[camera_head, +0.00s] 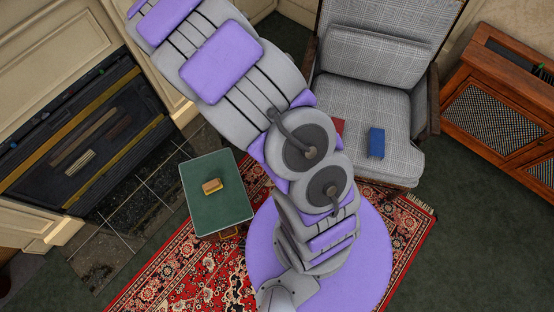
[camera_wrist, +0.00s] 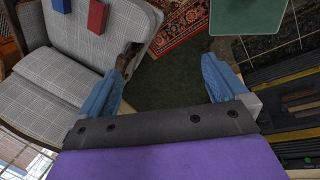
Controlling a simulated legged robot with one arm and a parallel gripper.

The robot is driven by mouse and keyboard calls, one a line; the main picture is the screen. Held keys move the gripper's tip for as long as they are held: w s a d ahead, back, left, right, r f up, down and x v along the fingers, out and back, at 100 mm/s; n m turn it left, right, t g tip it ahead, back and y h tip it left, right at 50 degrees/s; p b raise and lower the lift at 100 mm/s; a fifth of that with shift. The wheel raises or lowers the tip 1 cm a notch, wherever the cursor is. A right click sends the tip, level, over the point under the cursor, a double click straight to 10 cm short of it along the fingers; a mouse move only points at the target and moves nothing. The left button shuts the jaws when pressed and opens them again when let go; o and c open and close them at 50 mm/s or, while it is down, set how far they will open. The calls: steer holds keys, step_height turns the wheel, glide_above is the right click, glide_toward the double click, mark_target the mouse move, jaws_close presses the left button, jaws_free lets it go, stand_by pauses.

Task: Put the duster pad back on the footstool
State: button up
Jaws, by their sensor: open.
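The footstool appears to be the low, green-topped square piece (camera_head: 236,207) left of my arm; part of its green top (camera_wrist: 248,14) shows at the top edge of the wrist view. A small tan and yellow block (camera_head: 212,186) lies on it. On the grey checked armchair seat lie a blue block (camera_head: 376,143) and a red block (camera_head: 338,127), the red one partly behind my arm. In the wrist view, the blue block (camera_wrist: 62,4) and red block (camera_wrist: 97,16) are at top left. I cannot tell which is the duster pad. My gripper (camera_wrist: 163,65) is open and empty above dark carpet.
The armchair (camera_head: 360,90) stands behind my arm, with a wooden cabinet (camera_head: 500,115) to its right. A fireplace (camera_head: 85,140) with a dark hearth is at left. A red patterned rug (camera_head: 180,270) lies around the footstool. Carpet at lower right is clear.

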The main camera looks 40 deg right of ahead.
steer(key=s+r, duration=0.6)
steer(key=r, duration=0.3)
steer(key=s+a+r+n+y, duration=0.1)
steer(key=s+a+r, duration=0.2)
steer(key=s, duration=0.9)
steer(key=s+a+r+n+g+y, duration=0.1)
steer(key=s+a+r+y, duration=0.1)
steer(key=s+r, duration=0.6)
steer(key=s+a, duration=0.1)
steer(key=s, duration=0.4)
steer(key=shift+s+n, duration=0.2)
steer(key=shift+n, duration=0.1)
